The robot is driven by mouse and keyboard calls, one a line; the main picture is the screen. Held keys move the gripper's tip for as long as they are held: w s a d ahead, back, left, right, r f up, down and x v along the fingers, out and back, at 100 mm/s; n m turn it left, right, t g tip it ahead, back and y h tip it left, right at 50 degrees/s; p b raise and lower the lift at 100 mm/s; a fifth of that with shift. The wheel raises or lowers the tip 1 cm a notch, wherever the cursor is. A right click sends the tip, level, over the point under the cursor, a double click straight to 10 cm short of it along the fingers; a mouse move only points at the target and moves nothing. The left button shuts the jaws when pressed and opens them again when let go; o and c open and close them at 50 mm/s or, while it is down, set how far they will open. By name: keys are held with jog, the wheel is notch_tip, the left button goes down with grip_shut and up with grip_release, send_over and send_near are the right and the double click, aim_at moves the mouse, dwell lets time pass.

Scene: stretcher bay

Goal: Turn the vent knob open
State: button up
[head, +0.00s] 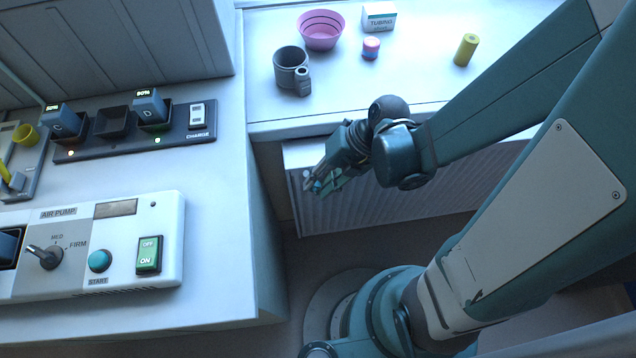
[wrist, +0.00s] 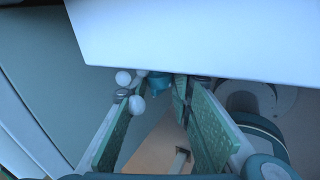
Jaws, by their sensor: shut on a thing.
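My gripper (head: 316,186) is low beside the left end of the slatted radiator-like panel (head: 410,195), below the back counter. Its green-padded fingers also show in the wrist view (wrist: 157,84), with a small teal knob (wrist: 158,78) between their tips. The gripper is shut on this knob, which looks like the vent knob. A bit of teal shows at the fingertips in the head view. White rounded parts (wrist: 137,105) lie by the left fingertip in the wrist view. The fingers hide much of the knob, so I cannot tell how far it is turned.
The counter (head: 350,90) above holds a pink bowl (head: 321,30), a grey mug (head: 291,70), a tubing box (head: 379,16) and small cylinders. An air pump panel (head: 120,240) and a charging strip (head: 134,130) are at left. The counter edge is close above my gripper.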

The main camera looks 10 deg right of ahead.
aim_at(318, 185)
jog(key=o, duration=0.8)
jog(key=shift+d+r, duration=0.15)
jog(key=shift+v, duration=1.35)
jog(key=shift+r, duration=3.4)
